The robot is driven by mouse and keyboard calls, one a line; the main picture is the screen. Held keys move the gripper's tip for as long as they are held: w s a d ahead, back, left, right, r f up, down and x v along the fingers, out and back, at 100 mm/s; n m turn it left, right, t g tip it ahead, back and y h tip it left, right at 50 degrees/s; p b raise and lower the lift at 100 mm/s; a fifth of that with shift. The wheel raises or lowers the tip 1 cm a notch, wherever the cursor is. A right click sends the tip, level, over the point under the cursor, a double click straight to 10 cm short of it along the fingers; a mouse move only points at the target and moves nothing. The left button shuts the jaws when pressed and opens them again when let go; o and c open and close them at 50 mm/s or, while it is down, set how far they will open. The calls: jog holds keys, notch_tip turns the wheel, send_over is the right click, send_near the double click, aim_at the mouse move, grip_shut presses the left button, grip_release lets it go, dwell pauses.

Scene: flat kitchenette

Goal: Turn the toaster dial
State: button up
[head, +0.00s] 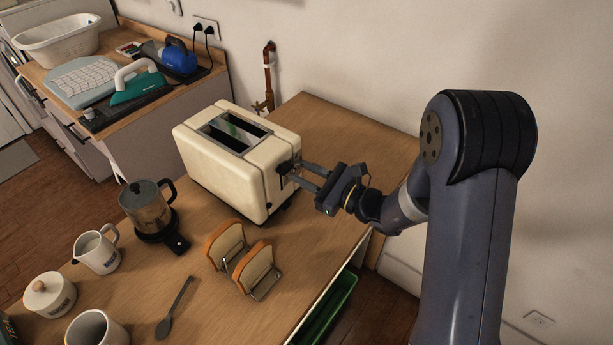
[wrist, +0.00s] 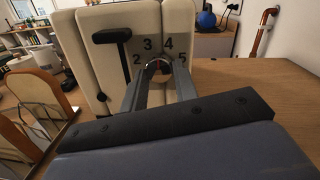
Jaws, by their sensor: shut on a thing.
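The cream toaster (head: 225,167) stands on the wooden counter, its two top slots dark. Its end face carries a black lever (wrist: 112,38) and a dial (wrist: 159,66) ringed by numbers, of which 2, 3, 4 and 5 are readable in the wrist view. My gripper (head: 294,175) reaches in from the right to that end face. In the wrist view my gripper's fingers (wrist: 160,75) converge on the dial and are shut on it, one on each side. The fingers hide part of the dial.
Bread slices in a wire rack (head: 245,262), a coffee pot (head: 147,205), a white jug (head: 97,252) and a dark spoon (head: 174,308) stand or lie left of and in front of the toaster. The counter (head: 330,125) is bare behind the toaster. A copper pipe (head: 267,75) runs up the wall.

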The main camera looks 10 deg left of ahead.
jog(key=shift+s+m, duration=0.1)
jog(key=shift+m, duration=2.1)
jog(key=o, duration=1)
jog(key=b+v, duration=0.3)
jog(key=v, duration=0.7)
jog(key=shift+s+d+f, duration=0.15)
jog(key=shift+d, duration=0.25)
